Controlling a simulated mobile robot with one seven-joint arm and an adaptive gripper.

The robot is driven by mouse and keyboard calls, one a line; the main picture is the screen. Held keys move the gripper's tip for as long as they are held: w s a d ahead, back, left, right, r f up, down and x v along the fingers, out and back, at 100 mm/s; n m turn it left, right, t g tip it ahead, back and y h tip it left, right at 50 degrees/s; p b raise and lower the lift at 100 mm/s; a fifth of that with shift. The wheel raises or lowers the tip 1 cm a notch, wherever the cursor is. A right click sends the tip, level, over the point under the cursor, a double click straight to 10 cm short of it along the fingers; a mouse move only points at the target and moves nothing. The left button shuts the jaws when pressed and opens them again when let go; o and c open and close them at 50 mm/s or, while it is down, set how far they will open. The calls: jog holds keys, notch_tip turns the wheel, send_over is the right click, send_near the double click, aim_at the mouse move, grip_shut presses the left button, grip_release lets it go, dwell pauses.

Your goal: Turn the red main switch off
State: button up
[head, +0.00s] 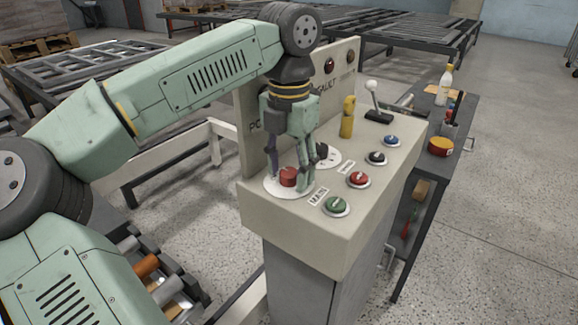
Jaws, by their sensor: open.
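The red main switch (288,177) is a red knob on a round white plate (272,192) at the near left of the beige control panel (300,215). My gripper (292,180) points down over it, with one finger on each side of the knob. The fingers are open. I cannot tell whether they touch the knob. The marks on the plate are too small and partly hidden to read, so the switch position is unclear.
Green (336,206), red (359,179), black (376,158) and blue (392,140) buttons line the panel's right side. A yellow handle (347,117) and a white-knobbed lever (373,97) stand behind. An upright lamp board (341,75) rises at the back. A dark side cart (455,120) stands right.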

aim_at(289, 171)
notch_tip(289, 171, up, 12)
dwell(0.6)
